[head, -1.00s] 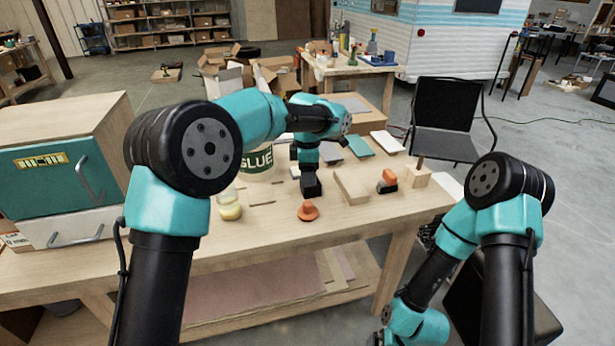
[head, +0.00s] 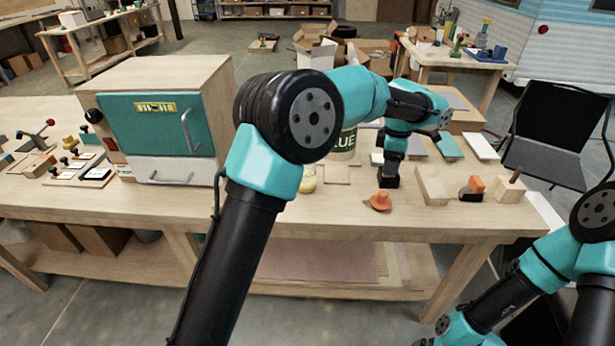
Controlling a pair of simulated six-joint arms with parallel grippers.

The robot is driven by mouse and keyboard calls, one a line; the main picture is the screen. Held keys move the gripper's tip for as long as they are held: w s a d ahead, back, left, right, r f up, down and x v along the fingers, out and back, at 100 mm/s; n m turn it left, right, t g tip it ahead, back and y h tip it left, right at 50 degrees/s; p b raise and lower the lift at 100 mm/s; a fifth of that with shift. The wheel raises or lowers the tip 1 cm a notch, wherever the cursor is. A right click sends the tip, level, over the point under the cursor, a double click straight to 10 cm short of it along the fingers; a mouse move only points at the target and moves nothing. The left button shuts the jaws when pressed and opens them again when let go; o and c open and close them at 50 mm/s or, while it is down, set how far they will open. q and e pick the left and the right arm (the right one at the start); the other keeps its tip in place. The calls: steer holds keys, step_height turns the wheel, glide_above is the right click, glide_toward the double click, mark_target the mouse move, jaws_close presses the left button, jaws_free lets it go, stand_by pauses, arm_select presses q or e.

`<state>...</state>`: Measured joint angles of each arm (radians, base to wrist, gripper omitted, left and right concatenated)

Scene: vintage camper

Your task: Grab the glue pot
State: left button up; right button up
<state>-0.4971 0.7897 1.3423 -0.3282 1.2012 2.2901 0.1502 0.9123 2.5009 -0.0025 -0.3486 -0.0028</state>
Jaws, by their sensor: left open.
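A large white and green tub with lettering ending in "UE" (head: 347,142) stands on the workbench, partly hidden behind my left arm. A small jar with pale yellow contents (head: 309,184) stands in front of it, partly covered by my arm's elbow. I cannot tell for certain which of the two is the glue pot. My left gripper (head: 389,181) points down over the bench, to the right of both and apart from them. It is open, though its fingers are small and dark here. My right arm is at the lower right; its gripper is out of view.
An orange cone-shaped piece (head: 379,201) lies just in front of my left gripper. A wooden block (head: 431,186) and an orange and black item (head: 472,188) are to the right. A teal-fronted cabinet (head: 160,125) stands left. Stamps and small tools lie at the far left.

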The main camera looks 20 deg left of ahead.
stand_by(0.4)
arm_select(q)
steer(key=o, duration=0.7)
